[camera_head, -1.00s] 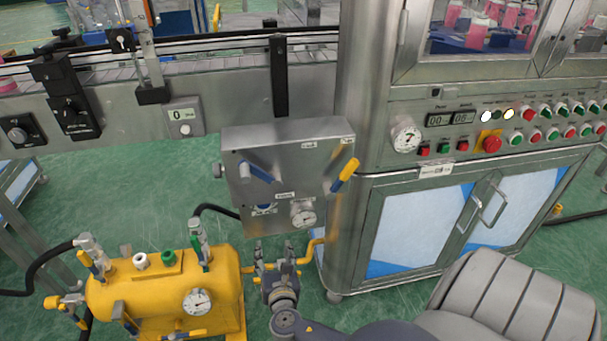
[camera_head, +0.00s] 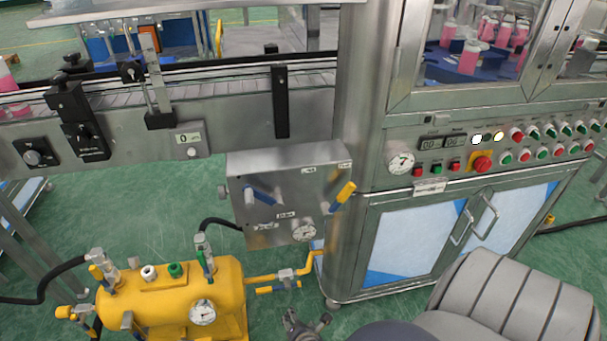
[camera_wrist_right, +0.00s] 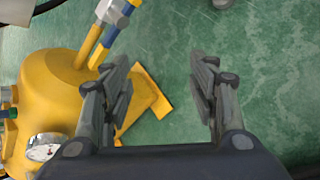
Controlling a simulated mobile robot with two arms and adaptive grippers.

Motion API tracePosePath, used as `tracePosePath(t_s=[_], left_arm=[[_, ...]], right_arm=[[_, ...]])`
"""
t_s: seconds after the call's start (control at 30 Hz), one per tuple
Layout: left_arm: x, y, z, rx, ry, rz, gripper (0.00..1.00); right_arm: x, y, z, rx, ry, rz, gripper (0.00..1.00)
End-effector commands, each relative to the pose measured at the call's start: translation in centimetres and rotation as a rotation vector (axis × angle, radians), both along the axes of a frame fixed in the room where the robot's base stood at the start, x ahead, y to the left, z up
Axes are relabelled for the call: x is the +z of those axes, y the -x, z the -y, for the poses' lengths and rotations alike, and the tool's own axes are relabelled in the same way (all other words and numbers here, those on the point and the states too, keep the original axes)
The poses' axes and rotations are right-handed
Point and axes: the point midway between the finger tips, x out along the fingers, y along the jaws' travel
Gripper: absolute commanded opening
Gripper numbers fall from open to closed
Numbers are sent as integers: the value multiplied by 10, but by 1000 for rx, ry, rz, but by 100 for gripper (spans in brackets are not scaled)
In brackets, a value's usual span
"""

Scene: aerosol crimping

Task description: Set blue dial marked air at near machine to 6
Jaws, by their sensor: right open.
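The near machine's grey control box (camera_head: 290,162) hangs under the conveyor beside the cabinet. A small blue dial (camera_head: 266,226) sits low on its face, left of a round gauge (camera_head: 304,232). The dial and its markings are too small to read. A lever with a blue handle (camera_head: 262,195) and a yellow-and-blue lever (camera_head: 343,194) are above it. My right gripper (camera_head: 307,321) is at the bottom of the head view, below the box and apart from it. In the wrist view the right gripper (camera_wrist_right: 163,70) is open and empty above the floor. My left gripper is not in view.
A yellow tank (camera_head: 165,306) with valves and a gauge stands left of my right gripper. Its yellow pipe (camera_head: 262,279) runs toward the cabinet (camera_head: 425,230). A black hose (camera_head: 220,222) curves between tank and box. Green floor (camera_head: 130,205) is open left of the box.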

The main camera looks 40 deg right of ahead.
Motion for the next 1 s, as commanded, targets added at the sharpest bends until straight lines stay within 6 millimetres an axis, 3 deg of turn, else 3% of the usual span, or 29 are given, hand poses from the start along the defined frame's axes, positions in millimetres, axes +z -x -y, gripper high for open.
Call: tracePosePath(t_s=[0.3,0.87,1.0], left_arm=[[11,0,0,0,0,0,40],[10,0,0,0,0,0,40],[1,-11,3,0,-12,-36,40]], right_arm=[[-15,24,-5,-85,-106,-30,54],[-17,25,-6,-88,-112,-30,54],[-18,29,-6,-101,-127,-35,54]])
